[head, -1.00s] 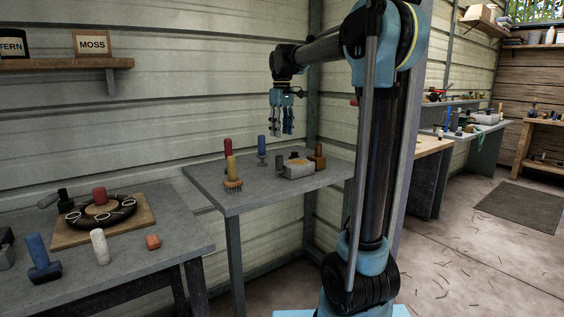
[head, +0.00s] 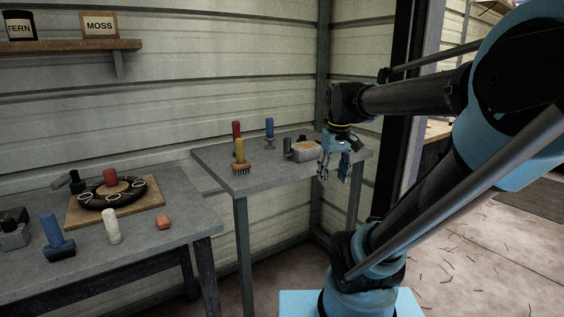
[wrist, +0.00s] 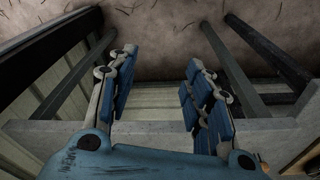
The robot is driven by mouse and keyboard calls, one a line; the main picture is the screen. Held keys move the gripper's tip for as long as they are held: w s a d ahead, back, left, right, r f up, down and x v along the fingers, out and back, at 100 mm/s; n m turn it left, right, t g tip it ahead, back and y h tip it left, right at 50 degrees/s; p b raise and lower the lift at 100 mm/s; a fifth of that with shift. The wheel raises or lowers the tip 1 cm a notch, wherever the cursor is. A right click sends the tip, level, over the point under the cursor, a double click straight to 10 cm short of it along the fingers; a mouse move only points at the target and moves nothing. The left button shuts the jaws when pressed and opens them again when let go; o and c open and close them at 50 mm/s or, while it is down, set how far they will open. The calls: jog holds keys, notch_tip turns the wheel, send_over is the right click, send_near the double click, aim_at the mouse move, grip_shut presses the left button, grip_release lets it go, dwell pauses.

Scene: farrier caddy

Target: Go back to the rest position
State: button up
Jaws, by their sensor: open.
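My gripper (head: 336,166) hangs pointing down at the front right part of the small grey table (head: 282,178) in the head view. Its fingers are apart with nothing between them. In the wrist view my gripper (wrist: 158,85) shows two blue-padded fingers spread wide, with the grey table edge (wrist: 155,130) and the floor beyond them. In the head view my gripper covers part of the table's right side, where the brown-handled tool seen earlier is now hidden.
The small table holds a yellow-handled brush (head: 240,155), a red-handled tool (head: 236,130), a blue-handled tool (head: 269,130) and a grey block (head: 305,150). The left table (head: 190,208) carries a black ring (head: 125,195) on a board and several tools. Floor (head: 455,250) at right is open.

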jog(key=s+d+f+m, duration=0.3)
jog(key=s+f, duration=0.7)
jog(key=f, duration=0.4)
jog(key=shift+s+t, duration=0.4)
dwell(0.4)
